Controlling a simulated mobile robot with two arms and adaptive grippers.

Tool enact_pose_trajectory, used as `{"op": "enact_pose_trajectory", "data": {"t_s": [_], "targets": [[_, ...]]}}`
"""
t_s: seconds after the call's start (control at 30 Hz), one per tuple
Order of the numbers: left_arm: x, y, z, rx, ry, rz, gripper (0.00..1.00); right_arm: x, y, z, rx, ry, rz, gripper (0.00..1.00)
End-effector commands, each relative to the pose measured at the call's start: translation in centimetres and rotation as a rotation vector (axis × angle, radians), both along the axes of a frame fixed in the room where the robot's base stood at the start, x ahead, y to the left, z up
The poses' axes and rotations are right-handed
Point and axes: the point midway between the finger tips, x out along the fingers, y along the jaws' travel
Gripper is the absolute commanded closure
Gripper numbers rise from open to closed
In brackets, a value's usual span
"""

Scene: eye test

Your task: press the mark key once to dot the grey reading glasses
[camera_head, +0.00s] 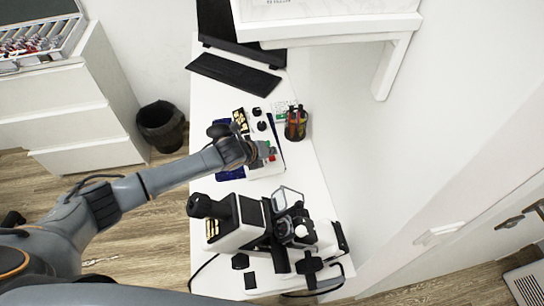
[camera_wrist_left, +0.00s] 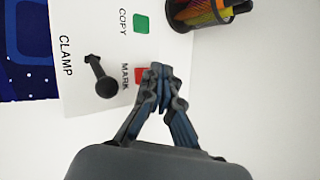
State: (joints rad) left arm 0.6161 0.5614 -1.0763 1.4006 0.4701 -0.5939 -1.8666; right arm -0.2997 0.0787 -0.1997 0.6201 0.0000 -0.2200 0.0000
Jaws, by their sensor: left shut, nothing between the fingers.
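The red MARK key (camera_wrist_left: 140,75) sits on a white panel (camera_wrist_left: 85,20) in the left wrist view, partly covered by my fingertips. My left gripper (camera_wrist_left: 160,78) is shut and empty, its tips at the key's right edge. I cannot tell whether they touch it. In the head view the gripper (camera_head: 264,153) is over the panel, small and partly hidden by the arm. The grey glasses (camera_head: 288,196) seem to be at the black and white lens instrument (camera_head: 237,235); their exact seat is unclear. My right gripper is not in view.
Also on the panel are a green COPY key (camera_wrist_left: 141,23) and a black CLAMP lever (camera_wrist_left: 103,83). A pen cup (camera_head: 296,124) stands close by at the right. A keyboard (camera_head: 233,74) lies at the back. A dark bin (camera_head: 161,126) stands on the floor.

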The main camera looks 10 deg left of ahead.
Motion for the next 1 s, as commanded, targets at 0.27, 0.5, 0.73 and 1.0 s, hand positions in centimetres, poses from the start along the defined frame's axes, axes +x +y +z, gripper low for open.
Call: {"op": "enact_pose_trajectory", "data": {"t_s": [0.27, 0.5, 0.73, 1.0], "targets": [[0.0, 0.0, 2.5, 0.001, -0.001, 0.0, 1.0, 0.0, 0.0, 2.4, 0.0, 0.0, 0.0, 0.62], [0.1, 0.0, 4.9, -0.001, -0.001, 0.0, 1.0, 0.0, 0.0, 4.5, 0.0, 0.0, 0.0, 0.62], [0.0, 0.0, 5.0, 0.0, 0.0, 0.0, 1.0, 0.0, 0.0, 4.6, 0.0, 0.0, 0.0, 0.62], [0.0, 0.0, 5.0, 0.0, 0.0, 0.0, 1.0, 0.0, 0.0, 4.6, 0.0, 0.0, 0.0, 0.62]]}}
